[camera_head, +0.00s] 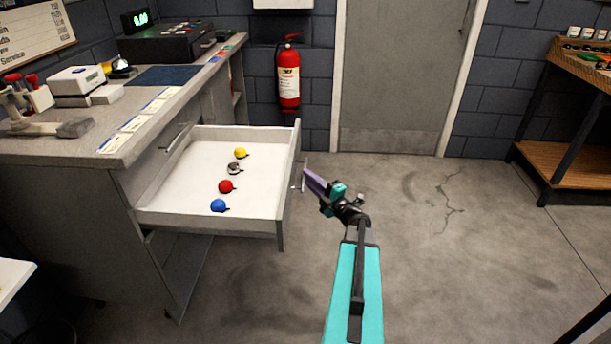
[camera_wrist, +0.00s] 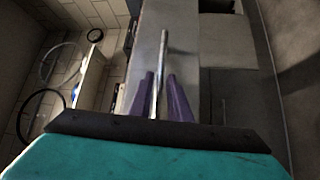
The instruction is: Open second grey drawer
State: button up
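A grey drawer (camera_head: 268,230) with a white inside stands pulled well out of the workbench. Above it is another drawer front with a bar handle (camera_head: 177,137), which is closed. My gripper (camera_head: 309,176), with purple fingers, is at the front of the open drawer. The drawer's metal bar handle (camera_wrist: 164,45) passes between the two fingers in the wrist view, and they look shut on it. In the head view the handle is partly hidden by the fingers.
A fire extinguisher (camera_head: 288,75) hangs behind. A wooden shelf unit (camera_head: 560,160) stands at the far right. The floor (camera_head: 450,260) to the right is clear.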

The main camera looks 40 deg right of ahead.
jog(key=s+f, duration=0.1)
jog(key=s, duration=0.9)
jog(key=shift+s+a+f, duration=0.2)
jog(key=shift+a, duration=0.2)
